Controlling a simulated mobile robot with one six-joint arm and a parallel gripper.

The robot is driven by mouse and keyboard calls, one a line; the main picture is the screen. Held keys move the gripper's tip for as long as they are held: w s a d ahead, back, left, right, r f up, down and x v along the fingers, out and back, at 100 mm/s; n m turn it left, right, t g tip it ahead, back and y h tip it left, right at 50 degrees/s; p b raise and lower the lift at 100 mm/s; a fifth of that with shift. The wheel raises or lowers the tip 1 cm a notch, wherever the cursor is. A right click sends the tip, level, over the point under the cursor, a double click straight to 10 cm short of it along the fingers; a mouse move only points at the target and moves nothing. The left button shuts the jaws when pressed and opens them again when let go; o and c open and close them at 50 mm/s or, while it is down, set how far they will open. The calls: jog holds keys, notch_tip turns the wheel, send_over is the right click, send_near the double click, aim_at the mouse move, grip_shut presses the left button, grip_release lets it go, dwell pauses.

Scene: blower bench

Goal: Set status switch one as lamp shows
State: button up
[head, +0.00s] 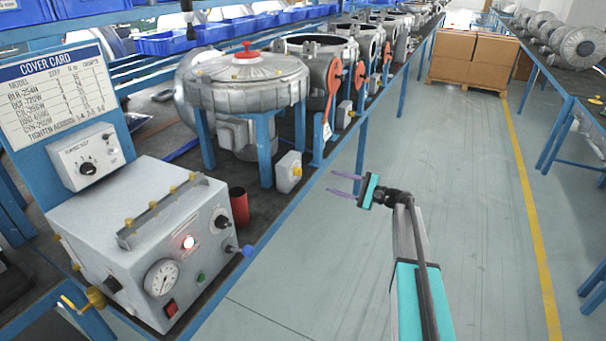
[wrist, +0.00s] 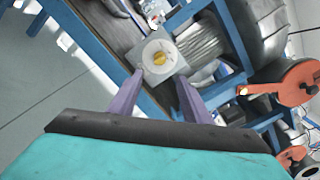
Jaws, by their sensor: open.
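A grey switch box (head: 288,172) with a yellow knob (head: 296,171) sits at the bench's front edge, below the first blower housing. In the wrist view the box (wrist: 176,67) shows its round white dial and yellow knob (wrist: 160,58), just beyond my fingertips. The knob's exact setting is too small to read. A red lamp (head: 189,242) glows on the grey control box (head: 110,215) at left. My gripper (head: 330,181) is open and empty over the aisle, right of the switch box and apart from it; its purple fingers also show in the wrist view (wrist: 159,78).
Another switch box (head: 344,114) stands farther along the bench beside a red-handled housing (head: 333,85). A dark red cup (head: 239,206) stands beside the control box. The grey aisle floor (head: 470,200) is clear; cartons (head: 470,55) stand at its far end.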

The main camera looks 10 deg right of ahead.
aim_at(298, 172)
jog(key=shift+w, duration=0.1)
dwell(0.3)
jog(key=p+x, duration=0.3)
jog(key=x, duration=1)
jog(key=shift+a, duration=0.35)
jog(key=shift+w, duration=0.15)
